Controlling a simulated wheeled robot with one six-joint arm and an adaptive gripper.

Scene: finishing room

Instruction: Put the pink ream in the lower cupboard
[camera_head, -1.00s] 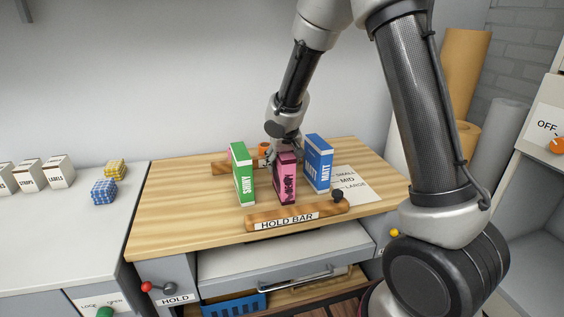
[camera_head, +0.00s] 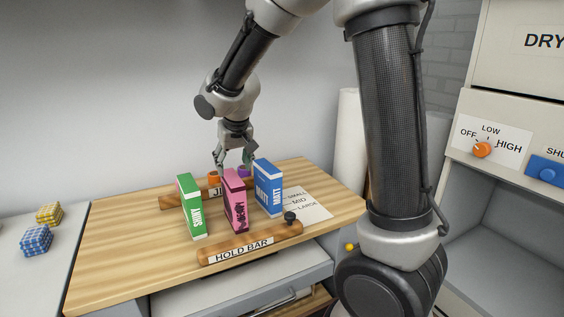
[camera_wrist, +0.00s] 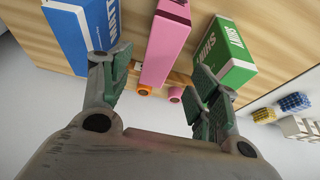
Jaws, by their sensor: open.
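The pink ream (camera_head: 236,202) stands upright on the wooden bench top, between a green SHINY ream (camera_head: 191,207) and a blue MATT ream (camera_head: 268,188). My gripper (camera_head: 234,163) is open just behind and above the pink ream's top. In the wrist view, the near end of the pink ream (camera_wrist: 166,45) shows between the spread fingers of my gripper (camera_wrist: 160,84), with nothing gripped. The blue ream (camera_wrist: 83,30) is left there and the green one (camera_wrist: 222,55) right. I cannot tell which compartment is the lower cupboard.
A wooden HOLD BAR (camera_head: 250,243) lies along the bench's front, with a dark knob (camera_head: 290,217) near its right end. At right is a cabinet with an orange dial (camera_head: 482,150), a blue SHUT control (camera_head: 546,170) and an open grey compartment (camera_head: 505,225) below.

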